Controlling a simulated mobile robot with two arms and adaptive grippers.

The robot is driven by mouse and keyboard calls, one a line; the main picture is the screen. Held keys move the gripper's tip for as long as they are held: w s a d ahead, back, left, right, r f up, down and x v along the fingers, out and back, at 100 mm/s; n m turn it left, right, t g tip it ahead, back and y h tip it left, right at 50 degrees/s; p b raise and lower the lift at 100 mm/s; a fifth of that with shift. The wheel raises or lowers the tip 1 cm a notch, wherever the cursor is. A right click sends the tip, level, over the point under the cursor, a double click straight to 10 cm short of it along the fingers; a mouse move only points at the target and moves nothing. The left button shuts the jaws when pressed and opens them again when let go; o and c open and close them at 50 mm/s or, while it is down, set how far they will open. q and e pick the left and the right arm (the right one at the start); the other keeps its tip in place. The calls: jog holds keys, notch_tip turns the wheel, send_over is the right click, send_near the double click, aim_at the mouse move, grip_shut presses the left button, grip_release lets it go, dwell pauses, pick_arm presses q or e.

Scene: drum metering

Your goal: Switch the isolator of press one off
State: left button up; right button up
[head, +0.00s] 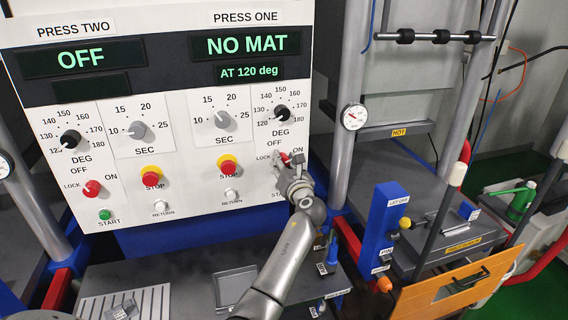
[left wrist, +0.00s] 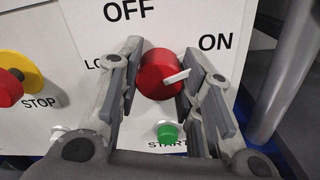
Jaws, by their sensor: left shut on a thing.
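The press one isolator is a red round knob (head: 284,157) on the white control panel (head: 190,110), between the OFF, ON and LOCK labels. In the left wrist view the knob (left wrist: 157,76) has a white pointer that slants right and slightly up toward ON. My left gripper (head: 291,163) is at the knob, and the left wrist view shows its fingers (left wrist: 160,85) on either side of it, shut on it. The press one display (head: 245,43) reads NO MAT, with AT 120 deg below. My right gripper is not in view.
A green start button (left wrist: 168,134) sits just below the knob. A red stop button (head: 228,165) with a yellow collar is to the left. The press two isolator (head: 92,188) is farther left. A grey column (head: 352,90) stands right of the panel.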

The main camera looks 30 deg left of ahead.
pick_arm(q)
jog(key=shift+n, duration=0.3)
jog(key=n+b, duration=0.3)
jog(key=n, duration=0.5)
jog(key=shift+f+b, duration=0.2)
jog(key=shift+b, duration=0.15)
jog(key=shift+s+n+b, duration=0.1)
jog(key=shift+n+b, duration=2.8)
jog(key=shift+n, duration=1.6)
jog(key=o, duration=1)
jog(key=shift+r, duration=0.1)
